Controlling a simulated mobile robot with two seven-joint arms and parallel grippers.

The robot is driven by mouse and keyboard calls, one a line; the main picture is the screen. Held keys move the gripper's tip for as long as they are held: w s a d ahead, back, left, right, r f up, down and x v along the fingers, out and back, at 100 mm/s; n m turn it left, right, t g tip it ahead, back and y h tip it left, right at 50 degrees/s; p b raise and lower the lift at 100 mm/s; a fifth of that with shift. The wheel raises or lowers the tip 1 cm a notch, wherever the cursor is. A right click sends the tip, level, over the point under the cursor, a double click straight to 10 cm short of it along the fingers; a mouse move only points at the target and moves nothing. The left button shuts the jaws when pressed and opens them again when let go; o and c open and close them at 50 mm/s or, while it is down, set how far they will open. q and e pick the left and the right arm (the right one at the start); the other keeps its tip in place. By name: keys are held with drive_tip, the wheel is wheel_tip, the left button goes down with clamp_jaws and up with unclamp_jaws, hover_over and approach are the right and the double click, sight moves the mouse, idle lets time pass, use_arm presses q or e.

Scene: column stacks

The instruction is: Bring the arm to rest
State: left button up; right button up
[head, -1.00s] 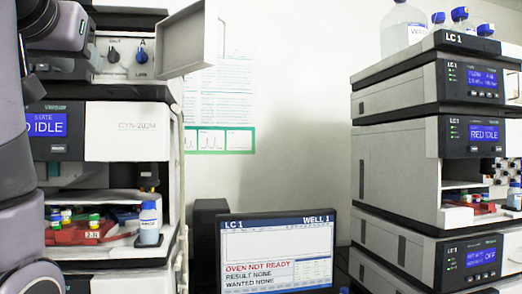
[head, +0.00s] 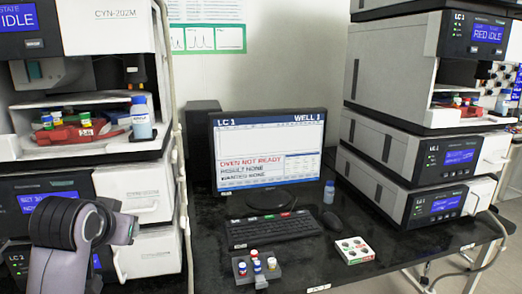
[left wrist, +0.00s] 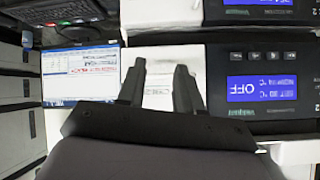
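My left arm (head: 75,228) is folded low at the left of the head view, in front of the lower units of the left stack (head: 130,195). Its fingers are not clear there. In the left wrist view my left gripper (left wrist: 160,72) has its two dark fingers apart, with nothing between them. That view is upside down; past the fingers are a pale unit front, the monitor and a blue display (left wrist: 261,88) reading OFF. My right gripper is in no view.
The monitor (head: 268,147) reads OVEN NOT READY. The right stack (head: 385,100) stands behind.

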use_arm(q)
drive_tip(key=s+d+f+m+g+h, duration=0.15)
drive_tip(key=s+f+g, duration=0.25)
drive_tip(key=s+f, duration=1.25)
drive_tip(key=s+d+f+g, duration=0.1)
drive_tip(key=s+f, duration=0.3)
drive_tip(key=s, duration=0.3)
drive_tip(key=s+d+f+g, duration=0.1)
drive_tip(key=s+f+g, duration=0.1)
drive_tip(key=s+f, duration=0.4)
drive_tip(key=w+d+f+t+h+p, duration=0.1)
drive_tip(key=w+d+f+t+h, duration=0.1)
drive_tip(key=w+f+t, duration=0.3)
drive_tip(key=shift+w+d+f+t+h, duration=0.35)
drive_tip(key=shift+d+f+t, duration=0.35)
drive_tip(key=shift+t, duration=0.5)
drive_tip(key=shift+s+a, duration=0.1)
drive_tip(key=shift+a, duration=0.2)
